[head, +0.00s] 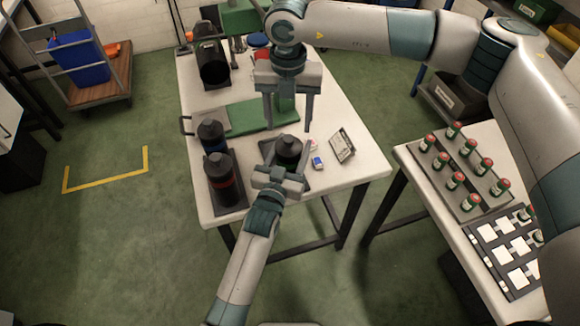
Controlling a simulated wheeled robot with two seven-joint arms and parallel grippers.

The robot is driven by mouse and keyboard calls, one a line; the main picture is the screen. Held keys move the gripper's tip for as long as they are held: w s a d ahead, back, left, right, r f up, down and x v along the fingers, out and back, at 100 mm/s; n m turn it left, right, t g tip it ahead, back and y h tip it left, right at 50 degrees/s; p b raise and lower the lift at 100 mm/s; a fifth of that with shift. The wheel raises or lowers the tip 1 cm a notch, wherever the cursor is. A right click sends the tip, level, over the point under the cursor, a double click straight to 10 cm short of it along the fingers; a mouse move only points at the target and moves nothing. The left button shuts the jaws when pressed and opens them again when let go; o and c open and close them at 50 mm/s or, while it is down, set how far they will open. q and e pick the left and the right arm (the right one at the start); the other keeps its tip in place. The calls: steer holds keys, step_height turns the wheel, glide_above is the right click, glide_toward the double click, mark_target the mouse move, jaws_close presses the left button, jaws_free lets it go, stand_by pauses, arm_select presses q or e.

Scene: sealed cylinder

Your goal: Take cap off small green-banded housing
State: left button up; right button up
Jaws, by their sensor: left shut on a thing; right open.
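The small green-banded housing (289,147) is dark and stands upright near the front middle of the white table (345,175). Its dark cap is on top; the seam is too small to make out. My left gripper (287,156) comes from below in the picture and is shut on the housing, a finger on each side. It hides the lower part. My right gripper (287,122) points down just behind and above the housing, open, with nothing between its fingers.
A blue-banded housing (211,135) and a red-banded housing (222,178) stand to the left. A side table holds several red-capped bottles (470,165).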

steer(key=shift+s+a+f, duration=0.1)
steer(key=shift+c, duration=0.9)
steer(key=s+a+f+n+g+y, duration=0.1)
steer(key=s+a+f+g+y, duration=0.1)
steer(key=s+a+y, duration=0.35)
steer(key=s+a+f+g+y, duration=0.2)
steer(key=s+a, duration=0.6)
steer(key=a, duration=0.1)
steer(key=s+a+r+m+y, duration=0.4)
steer(key=s+a+r+y, duration=0.3)
steer(key=y, duration=0.3)
steer(key=w+d+r+m+t+y, duration=0.3)
steer(key=w+r+m+t+y, duration=0.1)
steer(key=m+t, duration=0.25)
steer(key=m+t+h, duration=1.5)
steer(key=m+h, duration=0.1)
steer(key=m, duration=0.6)
glide_toward(291, 144)
steer(key=shift+s+d+r, duration=0.15)
steer(key=shift+s+r, duration=0.1)
steer(key=shift+s, duration=0.05)
steer(key=shift+w, duration=0.15)
steer(key=shift+x, duration=5.95)
